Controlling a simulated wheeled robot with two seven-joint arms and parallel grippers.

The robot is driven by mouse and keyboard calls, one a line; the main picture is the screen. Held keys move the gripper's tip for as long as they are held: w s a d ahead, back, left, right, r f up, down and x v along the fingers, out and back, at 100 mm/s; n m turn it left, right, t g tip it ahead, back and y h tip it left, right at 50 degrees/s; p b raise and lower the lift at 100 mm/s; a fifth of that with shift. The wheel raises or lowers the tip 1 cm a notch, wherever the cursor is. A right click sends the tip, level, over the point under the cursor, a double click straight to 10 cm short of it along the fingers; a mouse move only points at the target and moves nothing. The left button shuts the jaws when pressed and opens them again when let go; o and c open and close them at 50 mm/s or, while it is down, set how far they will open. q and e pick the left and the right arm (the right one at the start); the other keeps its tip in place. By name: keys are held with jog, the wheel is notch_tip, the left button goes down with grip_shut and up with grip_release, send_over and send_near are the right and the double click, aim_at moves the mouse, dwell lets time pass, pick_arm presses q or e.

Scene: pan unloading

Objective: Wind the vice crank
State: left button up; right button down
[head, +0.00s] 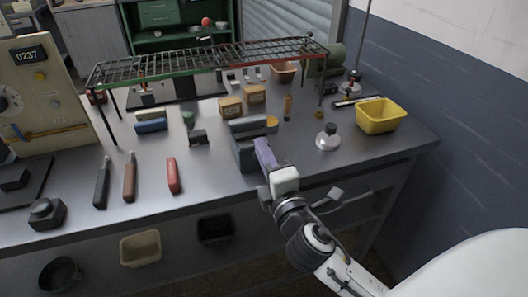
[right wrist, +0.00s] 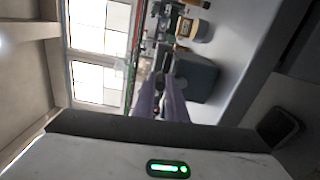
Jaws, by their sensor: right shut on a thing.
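The vice (head: 243,153) is a blue-grey block at the front edge of the bench, with its jaws (head: 248,125) on top. My right gripper (head: 263,148) has purple fingers and reaches up from below right to the front of the vice. It is shut on the vice crank, which is mostly hidden behind the fingers. In the right wrist view the purple fingers (right wrist: 161,82) sit close together, with the grey vice body (right wrist: 196,78) just to their right. My left gripper is out of view.
A wire rack (head: 210,60) on thin legs spans the back of the bench. A yellow bin (head: 378,116) and a white round-based object (head: 328,138) stand to the right. A red-handled tool (head: 173,177) lies to the left. Bins hang below the bench's front edge.

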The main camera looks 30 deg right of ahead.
jog(key=shift+a, duration=0.1)
jog(key=c, duration=1.8)
grip_release()
jog(key=shift+s+f, duration=0.1)
jog(key=shift+s, duration=0.2)
jog(key=b+v, duration=0.3)
jog(key=v, duration=0.6)
jog(key=shift+s, duration=0.4)
jog(key=shift+a, duration=0.1)
